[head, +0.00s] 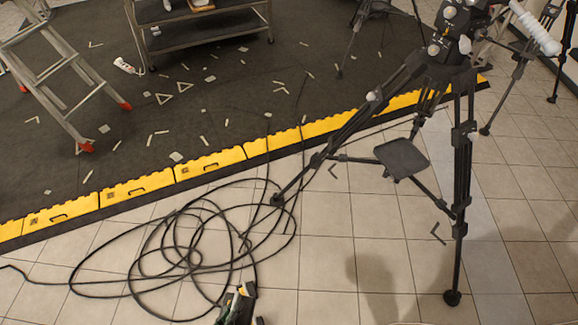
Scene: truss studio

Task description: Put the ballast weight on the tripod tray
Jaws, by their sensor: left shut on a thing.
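The tripod (463,170) stands upright on the light tiles at the right, its legs spread. Its tripod tray (402,158), a small dark plate, sits low between the legs and looks bare. My left gripper (240,300) is at the bottom edge, left of the tripod and well apart from the tray. It is shut on a small, mostly hidden thing with dark and green parts, which I take for the ballast weight (232,311). My right gripper is not in view.
A loose coil of black cable (165,250) spreads over the tiles left of the tripod. A yellow-edged ramp (210,167) borders the dark floor, which is strewn with small pale scraps. A stepladder (62,80) and a cart (200,28) stand behind. Other tripods stand at the back right.

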